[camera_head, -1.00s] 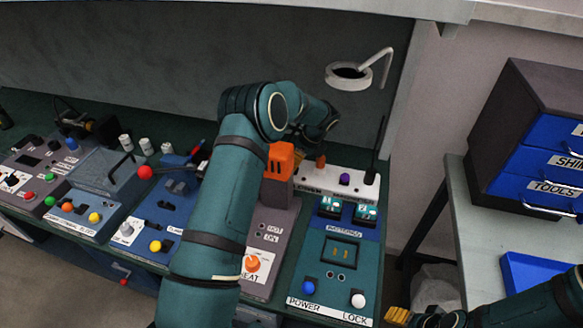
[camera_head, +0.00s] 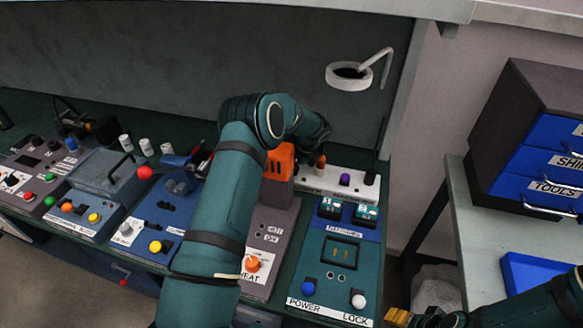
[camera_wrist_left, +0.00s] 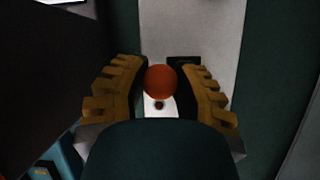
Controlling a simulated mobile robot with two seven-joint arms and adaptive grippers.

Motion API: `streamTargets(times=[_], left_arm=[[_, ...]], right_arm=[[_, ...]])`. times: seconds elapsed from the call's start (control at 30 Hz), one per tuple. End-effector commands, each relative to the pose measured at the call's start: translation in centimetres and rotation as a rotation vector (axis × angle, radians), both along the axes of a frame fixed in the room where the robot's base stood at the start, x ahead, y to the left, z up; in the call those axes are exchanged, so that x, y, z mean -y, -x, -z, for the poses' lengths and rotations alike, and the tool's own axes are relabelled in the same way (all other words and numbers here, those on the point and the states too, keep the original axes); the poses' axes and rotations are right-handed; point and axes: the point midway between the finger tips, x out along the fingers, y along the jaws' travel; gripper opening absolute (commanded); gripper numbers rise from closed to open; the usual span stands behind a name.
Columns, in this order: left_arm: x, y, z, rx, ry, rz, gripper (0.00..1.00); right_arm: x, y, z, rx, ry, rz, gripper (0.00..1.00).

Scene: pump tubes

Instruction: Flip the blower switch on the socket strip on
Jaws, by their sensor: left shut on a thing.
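The white socket strip (camera_head: 328,184) lies at the back right of the bench in the head view. On it stand an orange switch knob (camera_head: 320,162), a purple knob (camera_head: 345,180) and a black one. My left arm and an orange block hide its left end and most of its lettering. In the left wrist view, my left gripper (camera_wrist_left: 160,72) has its yellow ridged fingers on both sides of the round orange knob (camera_wrist_left: 160,82), shut on it. The white strip shows behind the knob. My right gripper (camera_head: 398,316) is at the bottom edge, mostly cut off.
A teal battery panel (camera_head: 335,280) with blue and white knobs stands in front of the strip. The grey heat panel (camera_head: 275,225) is left of it. A ring lamp (camera_head: 350,76) hangs above. A side table with drawers (camera_head: 540,140) is right.

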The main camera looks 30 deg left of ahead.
Motion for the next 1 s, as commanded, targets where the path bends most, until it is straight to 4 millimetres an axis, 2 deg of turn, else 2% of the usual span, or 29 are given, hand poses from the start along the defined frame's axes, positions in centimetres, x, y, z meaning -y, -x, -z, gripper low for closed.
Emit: streamTargets(times=[0.33, 0.6, 1.0], left_arm=[[-0.3, -0.7, -0.2, -0.104, 0.022, -0.004, 0.00], [-0.4, -1.2, -0.3, -0.211, 0.050, -0.002, 0.00], [-0.3, -1.2, -0.6, -0.241, 0.062, 0.000, 0.00]], right_arm=[[0.0, 0.0, -0.1, 0.001, 0.000, 0.000, 0.62], [0.0, 0.2, 0.9, -0.006, -0.002, -0.004, 0.62], [-0.1, 0.3, 1.0, -0.008, -0.002, -0.006, 0.62]])
